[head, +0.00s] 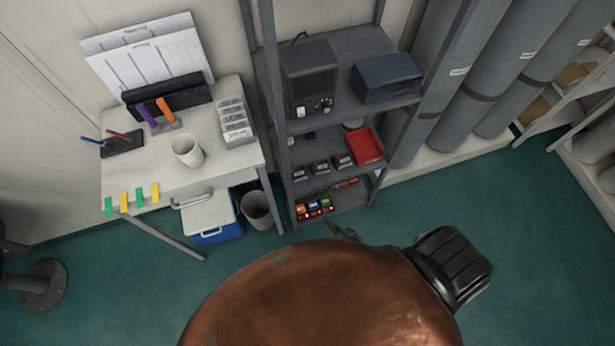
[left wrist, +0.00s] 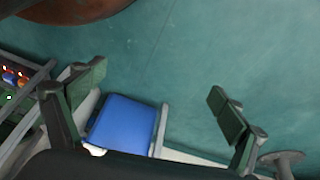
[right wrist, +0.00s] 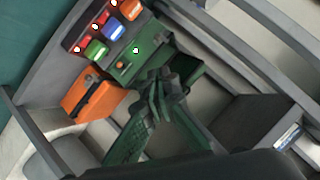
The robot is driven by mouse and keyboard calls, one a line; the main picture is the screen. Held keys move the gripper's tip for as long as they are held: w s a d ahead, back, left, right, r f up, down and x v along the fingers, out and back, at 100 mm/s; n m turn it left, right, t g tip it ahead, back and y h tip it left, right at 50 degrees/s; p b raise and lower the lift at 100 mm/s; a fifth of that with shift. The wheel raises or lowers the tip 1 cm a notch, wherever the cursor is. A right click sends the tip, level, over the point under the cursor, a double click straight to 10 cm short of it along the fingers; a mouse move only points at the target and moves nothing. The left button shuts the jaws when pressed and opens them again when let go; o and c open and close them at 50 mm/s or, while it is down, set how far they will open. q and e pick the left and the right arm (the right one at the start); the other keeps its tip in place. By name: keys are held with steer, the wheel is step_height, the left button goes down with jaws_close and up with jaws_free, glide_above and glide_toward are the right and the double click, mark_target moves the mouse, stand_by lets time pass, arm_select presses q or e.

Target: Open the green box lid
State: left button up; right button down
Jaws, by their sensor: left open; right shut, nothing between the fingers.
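In the right wrist view a green box (right wrist: 122,66) with a small yellowish latch and a lit green light sits beside an orange box. My right gripper (right wrist: 160,92) is shut and empty, its tips overlapping the green panels in the picture. I cannot tell whether they touch or how far the lid stands open. In the head view my right gripper (head: 345,232) shows small in front of the lower shelf. My left gripper (left wrist: 152,92) is open and empty above the floor side of the blue cooler.
The grey shelf rack (head: 345,115) holds a red tray (head: 366,146) above the boxes. The orange box (right wrist: 92,94) is close to my right fingers. A blue cooler (left wrist: 122,124) stands under the desk (head: 225,165). My copper-coloured body covers the lower middle of the head view.

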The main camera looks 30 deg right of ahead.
arm_select(q)
steer(key=shift+o, duration=0.8)
steer(key=shift+h, duration=0.3)
steer(key=w+d+f+b, duration=0.2)
steer(key=f+b, duration=0.1)
steer(key=b, duration=0.5)
steer(key=shift+w+d, duration=0.3)
steer(key=shift+w, duration=0.1)
steer(key=w+d+f+t+h+b, duration=0.1)
steer(key=w+b, duration=0.4)
steer(key=b, duration=1.2)
step_height(320, 180, down, 2)
steer(key=shift+d+f+t, duration=0.1)
steer(key=shift+d+t, duration=0.55)
steer(key=shift+t, duration=0.35)
arm_select(e)
steer(key=w+d+m+t+h, duration=0.2)
steer(key=w+m, duration=0.4)
steer(key=w, duration=0.5)
steer(key=w+d+r+m+t+h, duration=0.1)
steer(key=w+d+m+t+h, duration=0.2)
steer(key=w+m+t, duration=0.3)
steer(key=w+d+m, duration=0.1)
steer(key=w, duration=0.4)
steer(key=shift+w, duration=0.3)
steer(key=shift+r, duration=0.15)
